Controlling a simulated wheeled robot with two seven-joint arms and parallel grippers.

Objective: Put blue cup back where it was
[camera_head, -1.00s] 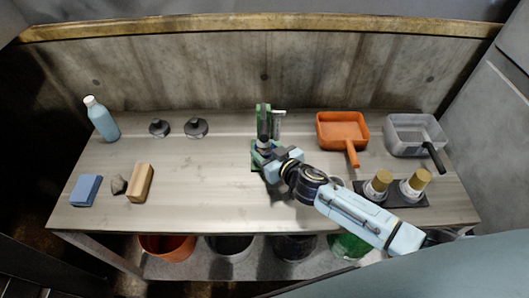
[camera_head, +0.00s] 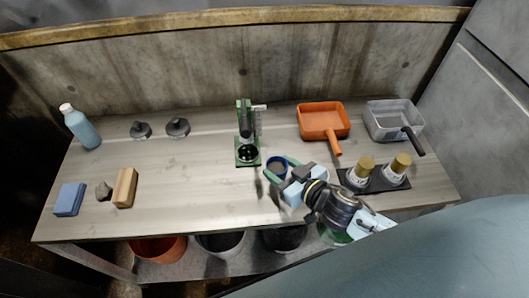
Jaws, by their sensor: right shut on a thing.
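The blue cup (camera_head: 276,168) is just right of the green press (camera_head: 247,140), near the middle of the table. It looks upright, with its open top showing. My right gripper (camera_head: 284,172) comes in from the lower right and is shut on the cup. The press has a green upright and a green base with a dark round plate, and nothing stands on that plate. I cannot tell whether the cup touches the table. My left gripper is not in view.
An orange pan (camera_head: 323,121) and a grey pan (camera_head: 393,119) lie at the back right. Two gold-capped bottles stand on a dark tray (camera_head: 378,184). A blue bottle (camera_head: 81,127), blue sponge (camera_head: 69,199), stone and wood block (camera_head: 125,187) are at left. The left middle tabletop is clear.

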